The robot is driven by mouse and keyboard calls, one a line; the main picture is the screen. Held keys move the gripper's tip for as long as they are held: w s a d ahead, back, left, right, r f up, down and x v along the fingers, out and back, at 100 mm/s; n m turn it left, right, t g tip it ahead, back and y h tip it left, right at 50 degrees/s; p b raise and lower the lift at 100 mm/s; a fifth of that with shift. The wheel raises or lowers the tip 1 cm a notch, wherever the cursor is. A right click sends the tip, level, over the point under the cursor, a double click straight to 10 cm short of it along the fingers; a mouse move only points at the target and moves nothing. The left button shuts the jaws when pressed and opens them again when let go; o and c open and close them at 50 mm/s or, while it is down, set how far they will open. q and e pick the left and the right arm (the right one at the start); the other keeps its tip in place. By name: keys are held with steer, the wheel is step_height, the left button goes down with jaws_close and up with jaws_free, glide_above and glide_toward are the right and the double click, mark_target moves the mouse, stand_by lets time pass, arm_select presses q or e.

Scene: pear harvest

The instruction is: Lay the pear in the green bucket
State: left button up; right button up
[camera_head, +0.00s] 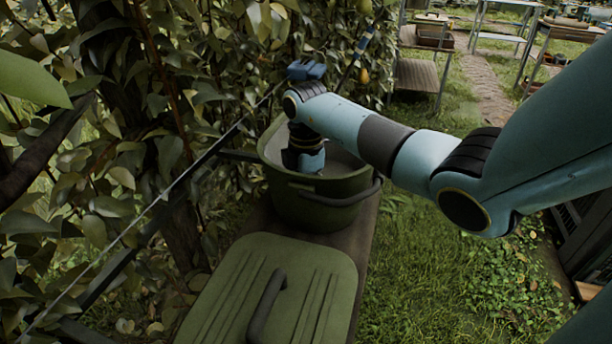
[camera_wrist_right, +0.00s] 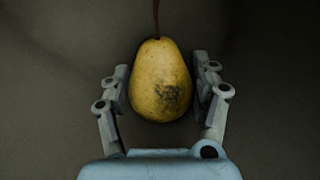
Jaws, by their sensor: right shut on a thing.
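The green bucket (camera_head: 318,205) stands upright on a narrow bench in the middle of the head view, open at the top. My right arm reaches in from the right and its gripper (camera_head: 306,160) points down inside the bucket; the fingers are hidden there by the wrist and the bucket wall. In the right wrist view the right gripper (camera_wrist_right: 163,88) is shut on the yellow pear (camera_wrist_right: 160,80), which has a dark blemish and a stem pointing up in the picture. Plain dark bucket interior shows behind it. My left gripper is not in view.
A green lid with a dark handle (camera_head: 310,270) lies in front of the bucket. Leafy branches and a wire (camera_head: 150,205) run close along the left. Another pear (camera_head: 364,76) hangs behind. Grass (camera_head: 430,250) lies to the right; tables stand at the back.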

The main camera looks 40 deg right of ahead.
steer(key=shift+f, duration=0.35)
stand_by(0.3)
steer(key=o, duration=1.4)
step_height(320, 180, up, 12)
